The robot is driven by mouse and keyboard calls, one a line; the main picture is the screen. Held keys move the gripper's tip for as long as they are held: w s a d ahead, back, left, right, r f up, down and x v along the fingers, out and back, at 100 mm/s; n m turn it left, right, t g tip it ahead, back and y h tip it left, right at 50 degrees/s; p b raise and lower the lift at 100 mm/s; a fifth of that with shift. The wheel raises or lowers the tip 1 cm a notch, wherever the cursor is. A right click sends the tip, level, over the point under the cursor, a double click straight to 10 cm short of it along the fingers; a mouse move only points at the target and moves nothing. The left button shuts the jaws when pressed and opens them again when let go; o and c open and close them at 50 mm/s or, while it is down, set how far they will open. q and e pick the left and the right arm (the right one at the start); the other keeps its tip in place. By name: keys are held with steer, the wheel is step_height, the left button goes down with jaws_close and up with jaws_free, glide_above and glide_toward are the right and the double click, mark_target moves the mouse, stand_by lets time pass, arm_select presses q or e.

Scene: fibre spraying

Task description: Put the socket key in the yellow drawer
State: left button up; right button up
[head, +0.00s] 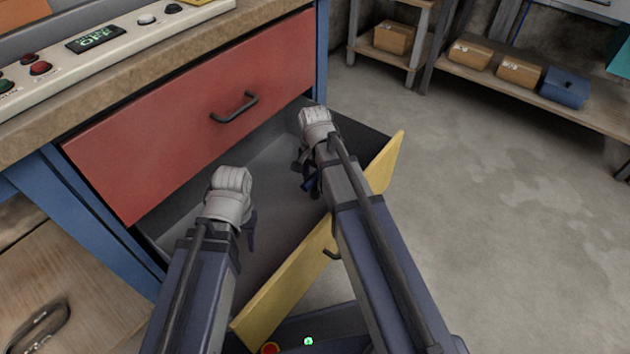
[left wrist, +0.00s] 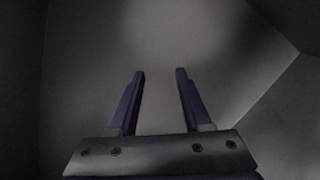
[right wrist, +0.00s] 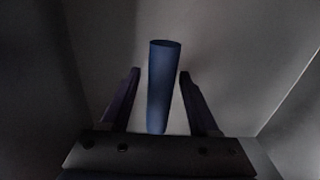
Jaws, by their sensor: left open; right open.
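The yellow drawer (head: 283,287) is pulled open below the red drawer, and its grey inside is exposed. My right gripper (head: 308,180) points down into the far right part of the drawer, with its jaws open. A blue cylinder, seemingly the socket key (right wrist: 164,85), lies between its spread fingers in the right wrist view, with gaps on both sides. A bit of blue shows beside that gripper in the head view. My left gripper (head: 250,238) is over the left part of the drawer, open and empty; its wrist view shows only bare grey surfaces between the fingers (left wrist: 160,75).
The shut red drawer (head: 190,135) with a black handle sits above the open one. A worktop with a control panel (head: 110,40) is above it. A shelf with cardboard boxes (head: 470,55) and a blue box (head: 564,88) stands behind. The floor at right is clear.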

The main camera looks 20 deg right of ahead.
step_height(320, 180, up, 12)
steer(key=p, duration=1.1)
steer(key=shift+f, duration=0.25)
steer(key=s+a+n+h, duration=0.1)
steer(key=s+a+n, duration=0.9)
steer(key=s+n, duration=0.4)
steer(key=shift+s+a, duration=0.15)
